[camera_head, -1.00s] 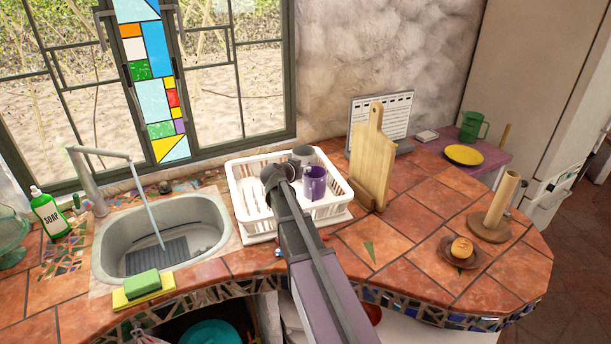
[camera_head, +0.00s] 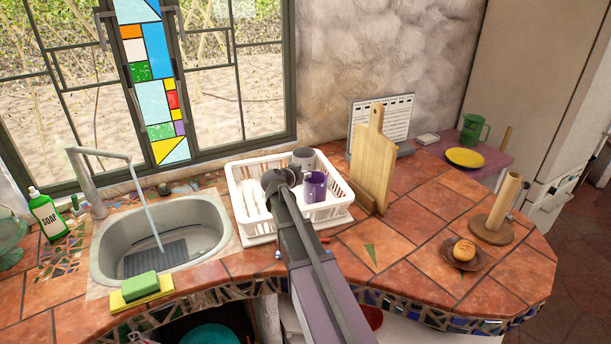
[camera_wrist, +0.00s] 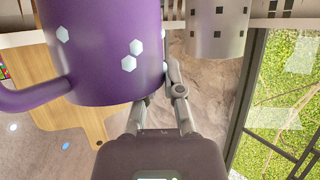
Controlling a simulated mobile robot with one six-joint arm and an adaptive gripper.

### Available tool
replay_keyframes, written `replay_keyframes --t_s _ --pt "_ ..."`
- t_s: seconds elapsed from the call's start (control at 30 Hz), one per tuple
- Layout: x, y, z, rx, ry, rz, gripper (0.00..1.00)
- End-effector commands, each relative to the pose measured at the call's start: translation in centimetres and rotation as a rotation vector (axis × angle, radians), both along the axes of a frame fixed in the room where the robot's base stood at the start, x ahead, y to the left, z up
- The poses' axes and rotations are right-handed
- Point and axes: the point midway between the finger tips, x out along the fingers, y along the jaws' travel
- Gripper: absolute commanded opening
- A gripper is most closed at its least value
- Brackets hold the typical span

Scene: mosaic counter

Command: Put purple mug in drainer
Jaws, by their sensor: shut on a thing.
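The purple mug (camera_head: 315,188) is upright inside the right part of the white drainer (camera_head: 334,211). In the wrist view the purple mug (camera_wrist: 105,45) shows large at upper left, with white hexagons and its handle to the left. My gripper (camera_head: 297,177) is at the mug's left side in the head view. In the wrist view my gripper (camera_wrist: 165,80) is shut on the mug's wall, one finger partly hidden behind it. Whether the mug's base touches the drainer floor is hidden.
A grey mug (camera_head: 304,157) stands in the drainer just behind the purple one; it also shows in the wrist view (camera_wrist: 217,28). White plates fill the drainer's left side. A wooden cutting board (camera_head: 373,165) stands close on the right. The sink (camera_head: 160,238) is to the left.

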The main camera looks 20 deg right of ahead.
Motion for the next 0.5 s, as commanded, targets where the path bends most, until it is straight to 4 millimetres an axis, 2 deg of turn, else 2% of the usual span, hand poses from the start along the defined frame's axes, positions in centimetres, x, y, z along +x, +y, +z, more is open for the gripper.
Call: replay_keyframes --t_s 0.13,0.17,0.2,0.27,0.5 --pt "0.0 -0.03 -0.02 -0.001 0.0 0.0 0.0" --pt "0.0 -0.03 -0.04 0.0 0.0 0.0 0.19" --pt "-0.01 -0.02 -0.04 0.0 0.0 0.0 0.3" --pt "-0.01 -0.04 -0.04 0.0 0.0 0.0 0.45" --pt "-0.01 -0.05 -0.04 0.0 0.0 -0.001 0.45"
